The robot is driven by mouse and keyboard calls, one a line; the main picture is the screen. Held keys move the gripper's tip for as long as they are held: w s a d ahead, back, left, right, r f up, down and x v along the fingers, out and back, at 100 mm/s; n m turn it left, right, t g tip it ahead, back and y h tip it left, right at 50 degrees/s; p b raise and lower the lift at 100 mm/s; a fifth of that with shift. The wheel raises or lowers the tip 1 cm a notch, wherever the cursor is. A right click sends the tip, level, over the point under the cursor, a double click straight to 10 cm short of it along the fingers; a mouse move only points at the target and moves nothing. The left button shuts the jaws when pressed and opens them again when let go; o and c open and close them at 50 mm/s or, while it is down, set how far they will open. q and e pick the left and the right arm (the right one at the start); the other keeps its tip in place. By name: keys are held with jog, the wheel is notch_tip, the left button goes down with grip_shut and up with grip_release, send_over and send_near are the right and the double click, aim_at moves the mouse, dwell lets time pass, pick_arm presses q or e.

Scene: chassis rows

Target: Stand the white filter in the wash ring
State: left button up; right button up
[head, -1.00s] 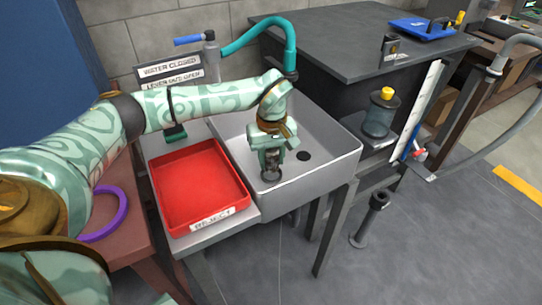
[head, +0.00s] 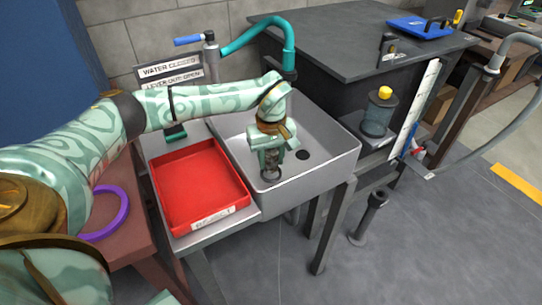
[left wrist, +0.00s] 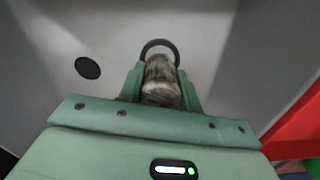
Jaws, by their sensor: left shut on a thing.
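My left gripper (head: 270,163) points down into the grey sink and is shut on the filter (left wrist: 161,84). In the left wrist view the filter is a short cylinder, whitish with grey-brown smears, between the two green fingers (left wrist: 161,93). The wash ring (left wrist: 158,42) is a dark ring on the sink floor, showing just beyond the filter's far end. In the head view the ring (head: 271,180) shows at the filter's lower end. I cannot tell whether the filter is inside the ring or above it. My right gripper is out of view.
The sink (head: 325,160) has a dark drain hole (head: 303,155) to the right of the gripper. A red tray (head: 200,185) labelled REJECT stands left of the sink. A teal tap (head: 270,30) arches behind. A purple ring (head: 108,220) lies on the brown table.

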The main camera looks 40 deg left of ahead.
pick_arm(q)
jog(key=shift+f, duration=1.3)
jog(key=o, duration=1.1)
jog(key=shift+c, duration=0.2)
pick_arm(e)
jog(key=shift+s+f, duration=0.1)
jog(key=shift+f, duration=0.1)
pick_arm(q)
notch_tip(320, 180, up, 16)
jog(key=p, duration=0.6)
jog(key=shift+r, duration=0.15)
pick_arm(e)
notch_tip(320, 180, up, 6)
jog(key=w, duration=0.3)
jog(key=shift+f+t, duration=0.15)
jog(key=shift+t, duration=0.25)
